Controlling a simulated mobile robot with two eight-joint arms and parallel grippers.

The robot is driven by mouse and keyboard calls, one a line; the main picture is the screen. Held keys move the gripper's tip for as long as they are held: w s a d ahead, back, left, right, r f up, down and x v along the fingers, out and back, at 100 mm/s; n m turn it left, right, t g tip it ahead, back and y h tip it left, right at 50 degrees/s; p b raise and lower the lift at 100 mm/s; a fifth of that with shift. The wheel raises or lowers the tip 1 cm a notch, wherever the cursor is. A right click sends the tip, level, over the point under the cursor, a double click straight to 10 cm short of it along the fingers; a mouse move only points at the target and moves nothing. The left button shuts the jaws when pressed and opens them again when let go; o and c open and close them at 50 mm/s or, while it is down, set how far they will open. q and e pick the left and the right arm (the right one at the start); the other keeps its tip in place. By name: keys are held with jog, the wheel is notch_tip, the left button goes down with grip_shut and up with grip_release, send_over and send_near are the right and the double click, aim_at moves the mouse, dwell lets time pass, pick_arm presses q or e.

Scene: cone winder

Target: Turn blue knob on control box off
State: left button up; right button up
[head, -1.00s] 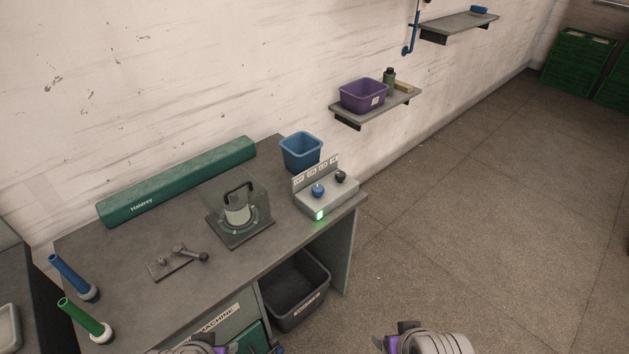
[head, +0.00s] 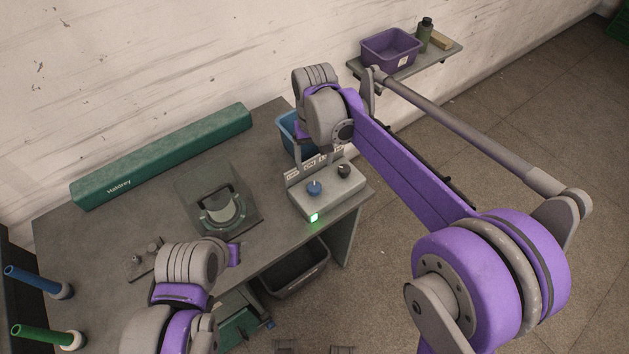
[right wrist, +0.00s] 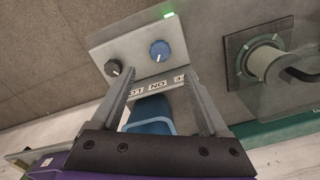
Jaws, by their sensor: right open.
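The control box (head: 325,199) is a pale grey box at the right end of the bench, with an upright label strip at its back. Its blue knob (head: 315,188) stands left of a black knob (head: 344,171), and a green lamp (head: 313,217) glows on its front. In the right wrist view the blue knob (right wrist: 160,50) shows beyond the fingertips, with a pale mark facing the labels.
A blue bin (head: 290,130) stands behind the control box, partly hidden by my right arm. A clear-covered device (head: 222,212) sits left of the box. A purple bin (head: 390,48) is on the wall shelf. A dark bin (head: 296,270) is below the bench.

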aim_at(315, 186)
notch_tip(315, 186, down, 10)
jog(key=shift+s+f, duration=0.1)
jog(key=shift+f, duration=0.05)
dwell(0.3)
grip_shut()
